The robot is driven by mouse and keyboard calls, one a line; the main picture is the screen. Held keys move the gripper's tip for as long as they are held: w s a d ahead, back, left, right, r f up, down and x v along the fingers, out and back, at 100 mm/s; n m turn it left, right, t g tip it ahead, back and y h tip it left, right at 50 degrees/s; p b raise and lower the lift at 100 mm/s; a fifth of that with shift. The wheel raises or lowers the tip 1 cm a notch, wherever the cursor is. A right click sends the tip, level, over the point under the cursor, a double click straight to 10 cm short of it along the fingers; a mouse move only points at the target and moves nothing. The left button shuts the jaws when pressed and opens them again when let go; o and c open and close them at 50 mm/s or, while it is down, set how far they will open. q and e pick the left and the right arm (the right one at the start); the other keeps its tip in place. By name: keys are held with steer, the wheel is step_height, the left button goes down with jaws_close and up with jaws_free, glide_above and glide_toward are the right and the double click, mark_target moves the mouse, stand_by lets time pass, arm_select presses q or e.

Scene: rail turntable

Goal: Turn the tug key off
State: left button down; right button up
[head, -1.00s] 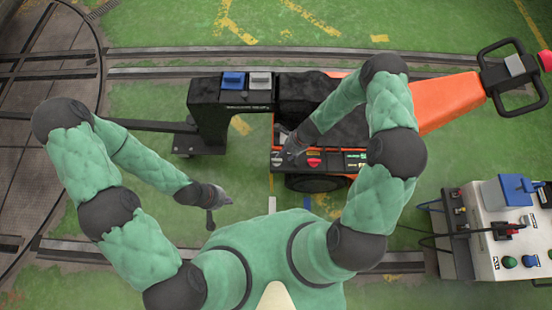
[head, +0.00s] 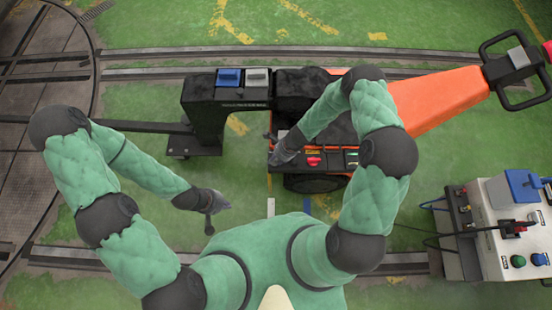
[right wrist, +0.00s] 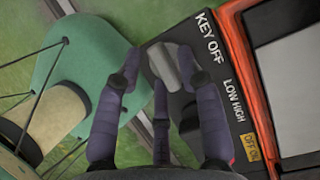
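The orange tug (head: 440,105) stands beyond me, with a dark control panel (head: 338,160) on its near side. In the right wrist view the panel carries the words KEY OFF (right wrist: 208,36) and LOW HIGH. A grey key-like part (right wrist: 163,65) sits beside KEY OFF, close to the fingertips; I cannot tell whether they touch it. My right gripper (right wrist: 160,75) has its fingers spread apart. In the head view my right gripper (head: 280,155) is at the panel's left end and hides the key. My left gripper (head: 220,203) hangs over the green floor, away from the tug; its fingers are too small to judge.
A red knob (head: 313,162) is on the panel right of my right gripper. A black post unit with blue and grey switches (head: 228,78) stands left of the tug. A box with buttons and cables (head: 510,230) stands at right. Rails cross the floor.

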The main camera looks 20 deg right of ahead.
jaws_close()
